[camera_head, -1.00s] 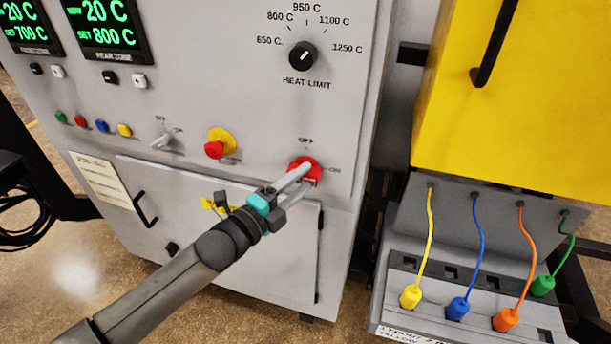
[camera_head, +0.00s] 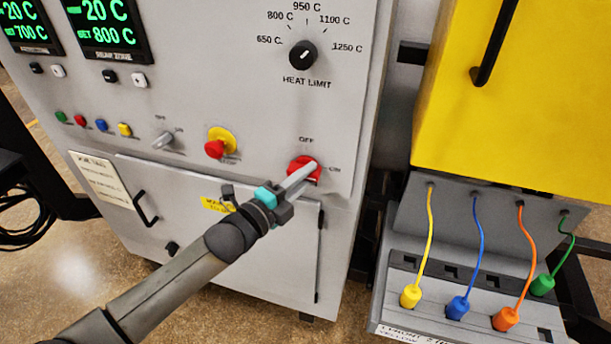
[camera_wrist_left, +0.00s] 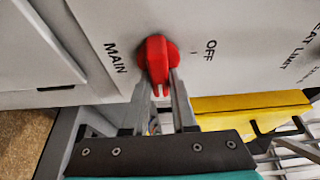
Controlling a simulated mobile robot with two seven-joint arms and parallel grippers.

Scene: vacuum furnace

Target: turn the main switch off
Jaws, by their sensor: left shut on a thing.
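The main switch (camera_head: 297,163) is a red rotary knob at the lower right of the grey furnace panel, with OFF printed above it and ON to its right. My left gripper (camera_head: 312,168) comes in from the lower left and is shut on the switch handle. The left wrist view shows the red switch (camera_wrist_left: 156,50) with its grip between the two fingers of the left gripper (camera_wrist_left: 160,82). The OFF label there lies to the upper right and MAIN to the left. My right gripper is not in view.
A red emergency button (camera_head: 214,149) on a yellow base and a grey selector (camera_head: 162,141) sit left of the switch. The heat limit knob (camera_head: 303,55) is above. A yellow cabinet (camera_head: 525,110) and a socket box (camera_head: 400,327) with coloured plugs stand at the right.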

